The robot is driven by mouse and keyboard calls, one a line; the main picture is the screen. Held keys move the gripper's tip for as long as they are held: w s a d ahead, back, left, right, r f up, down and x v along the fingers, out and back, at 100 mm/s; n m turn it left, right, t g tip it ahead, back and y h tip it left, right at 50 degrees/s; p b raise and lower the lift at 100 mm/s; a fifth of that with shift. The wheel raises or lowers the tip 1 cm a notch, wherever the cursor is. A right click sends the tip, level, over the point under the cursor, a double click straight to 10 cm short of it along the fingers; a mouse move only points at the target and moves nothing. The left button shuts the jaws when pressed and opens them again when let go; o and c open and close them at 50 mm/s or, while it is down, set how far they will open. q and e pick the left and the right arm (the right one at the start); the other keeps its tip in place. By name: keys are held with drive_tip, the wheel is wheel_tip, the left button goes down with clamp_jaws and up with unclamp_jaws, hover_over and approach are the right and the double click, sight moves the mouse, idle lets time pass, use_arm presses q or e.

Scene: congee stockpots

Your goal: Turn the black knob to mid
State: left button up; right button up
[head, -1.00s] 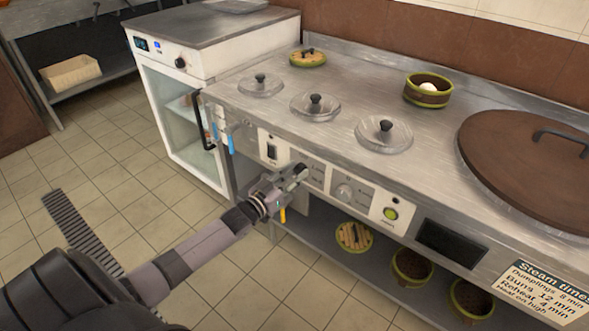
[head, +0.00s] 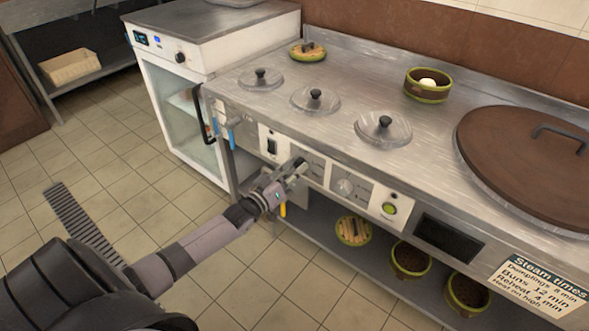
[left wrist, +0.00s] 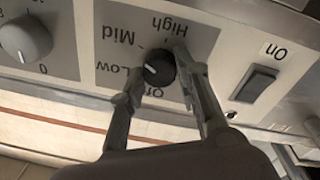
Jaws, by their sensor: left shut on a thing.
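The black knob (left wrist: 160,72) is on a grey plate on the front panel of the steel range. The plate carries the words Off, Low, Mid and High, upside down in the left wrist view. The knob's white mark points left, about toward Low. My left gripper (left wrist: 156,67) has one finger on each side of the knob and is shut on it. In the head view, the left gripper (head: 296,168) is at the front panel and hides the knob. My right gripper is not in view.
A grey knob (head: 344,187) and a lit green button (head: 390,209) are right of the gripper. The On switch (left wrist: 257,82) is close to one finger. Glass lids and a brown lid (head: 530,165) sit on top.

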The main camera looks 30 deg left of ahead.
use_arm(q)
drive_tip(key=o, duration=1.2)
drive_tip(key=shift+c, duration=0.2)
drive_tip(key=shift+s, duration=0.25)
drive_tip(key=s+a, duration=0.1)
drive_tip(key=s, duration=1)
drive_tip(key=shift+s+a+f, duration=0.15)
drive_tip(key=shift+s+f, duration=0.05)
drive_tip(key=shift+f, duration=0.15)
